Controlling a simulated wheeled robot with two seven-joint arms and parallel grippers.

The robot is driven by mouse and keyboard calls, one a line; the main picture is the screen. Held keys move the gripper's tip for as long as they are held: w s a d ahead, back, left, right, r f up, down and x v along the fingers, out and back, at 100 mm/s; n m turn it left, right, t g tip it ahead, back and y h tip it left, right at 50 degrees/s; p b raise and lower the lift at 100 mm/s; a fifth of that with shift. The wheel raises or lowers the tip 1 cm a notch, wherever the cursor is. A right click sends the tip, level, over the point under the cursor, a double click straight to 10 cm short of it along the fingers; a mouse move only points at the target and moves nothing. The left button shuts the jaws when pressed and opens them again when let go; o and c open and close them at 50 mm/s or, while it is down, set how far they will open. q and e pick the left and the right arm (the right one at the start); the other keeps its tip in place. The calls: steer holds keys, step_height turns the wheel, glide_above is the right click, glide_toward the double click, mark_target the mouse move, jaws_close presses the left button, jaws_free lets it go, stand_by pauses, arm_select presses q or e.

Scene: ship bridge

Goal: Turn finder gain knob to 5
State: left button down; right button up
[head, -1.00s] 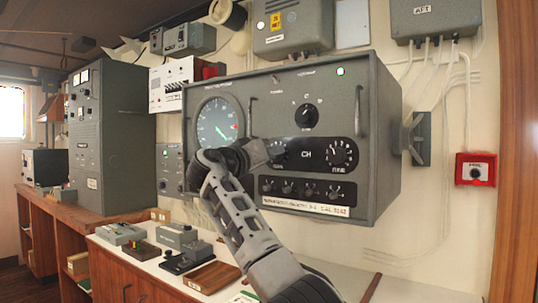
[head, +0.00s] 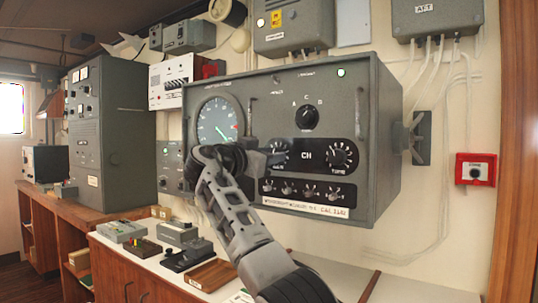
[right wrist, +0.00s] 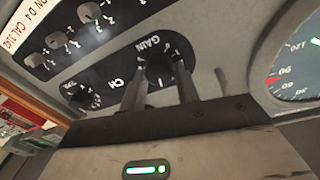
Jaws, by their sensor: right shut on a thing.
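The finder gain knob is a black round knob on the black strip of the grey finder's front, left of the letters CH. In the head view the knob (head: 279,151) is partly hidden behind my right gripper (head: 272,157). In the right wrist view the two fingers of the right gripper (right wrist: 160,84) stand on either side of the knob (right wrist: 159,69), under the word GAIN, and are shut on it. The knob's pointer and scale numbers are too covered to read. My left gripper is not in view.
The grey finder (head: 390,110) carries a tone knob (head: 340,154), an A-C-B selector (head: 307,116), a row of small knobs and a round green-lit dial (head: 217,122). Vertical handles stand out from its front. Small devices lie on the white counter (head: 345,273) below.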

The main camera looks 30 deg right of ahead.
steer(key=shift+f, duration=0.2)
stand_by(0.3)
steer(key=o, duration=0.9)
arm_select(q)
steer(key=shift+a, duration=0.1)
arm_select(e)
steer(key=shift+o, duration=0.3)
steer(key=shift+r, duration=0.1)
steer(key=shift+a, duration=0.1)
arm_select(q)
steer(key=b, duration=0.2)
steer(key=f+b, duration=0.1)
steer(key=b, duration=0.1)
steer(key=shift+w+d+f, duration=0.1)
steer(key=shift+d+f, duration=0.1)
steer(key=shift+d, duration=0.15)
arm_select(e)
steer(key=v, duration=1.5)
steer(key=shift+s+a, duration=0.25)
steer(key=shift+a, duration=0.15)
